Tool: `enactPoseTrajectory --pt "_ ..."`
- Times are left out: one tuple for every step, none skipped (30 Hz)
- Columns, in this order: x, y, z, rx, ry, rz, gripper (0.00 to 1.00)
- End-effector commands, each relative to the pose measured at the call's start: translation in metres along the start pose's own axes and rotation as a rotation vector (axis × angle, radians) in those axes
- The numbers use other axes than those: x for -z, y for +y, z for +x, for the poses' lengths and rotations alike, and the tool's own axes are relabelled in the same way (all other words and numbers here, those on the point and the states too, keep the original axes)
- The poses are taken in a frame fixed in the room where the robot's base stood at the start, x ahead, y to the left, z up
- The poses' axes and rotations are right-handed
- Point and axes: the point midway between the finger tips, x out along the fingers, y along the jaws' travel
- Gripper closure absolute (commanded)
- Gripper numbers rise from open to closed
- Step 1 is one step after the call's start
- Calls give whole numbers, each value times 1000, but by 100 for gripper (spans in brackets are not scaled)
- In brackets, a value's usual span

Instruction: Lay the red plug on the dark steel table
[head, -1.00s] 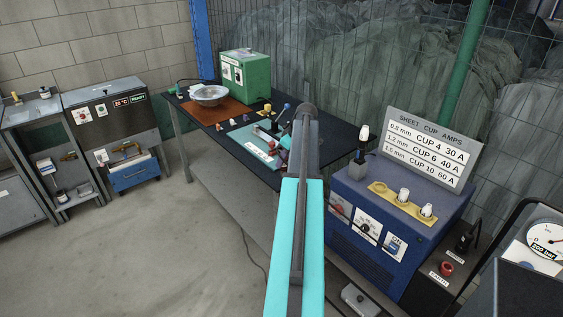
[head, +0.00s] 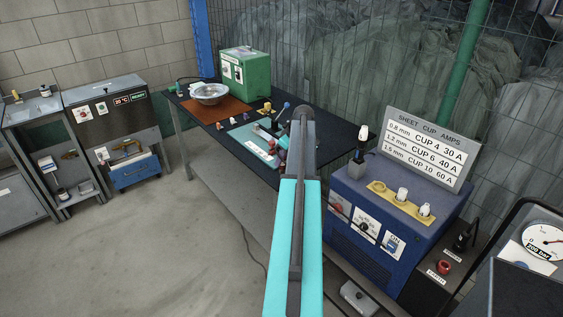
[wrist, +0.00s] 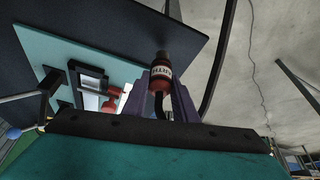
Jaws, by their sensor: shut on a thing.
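The red plug (wrist: 160,72), with white lettering and a dark tip, sits between the two purple fingers of my gripper (wrist: 162,82) in the wrist view. My gripper is shut on it, and a black cable bends back from its near end. The dark steel table (head: 222,133) is at the middle left of the head view. In the wrist view the dark tabletop (wrist: 188,48) lies beyond the plug, close to its right edge. I cannot tell the height of the plug over it. My arm hides the gripper and plug in the head view.
A teal mat (head: 240,141) with a clamp and red-handled parts lies left of my arm. A brown mat with a metal bowl (head: 209,94) and a green box (head: 246,75) stand farther back. A blue welder (head: 385,215) stands at right. Dark tabletop shows between small items.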

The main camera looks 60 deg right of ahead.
Motion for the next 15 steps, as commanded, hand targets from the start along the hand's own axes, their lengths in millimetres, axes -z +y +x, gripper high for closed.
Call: enactPoseTrajectory --pt "-1 -1 3 2 -1 1 100" --pt "-2 -1 5 3 -1 0 100" --pt "-4 -1 8 2 -1 0 100" --pt "-4 0 10 1 0 0 100" --pt "-5 0 12 1 0 -1 100" --pt "-6 0 14 1 0 -1 100" --pt "-6 0 15 1 0 -1 100" --pt "-7 0 16 1 0 -1 100" --pt "-7 0 17 1 0 -1 100" --pt "-7 0 17 1 0 -1 100" --pt "-7 0 17 1 0 -1 100" --pt "-7 0 17 1 0 -1 100" --pt "-7 0 17 1 0 -1 100" --pt "-7 0 17 1 0 -1 100" --pt "-7 0 17 1 0 -1 100"
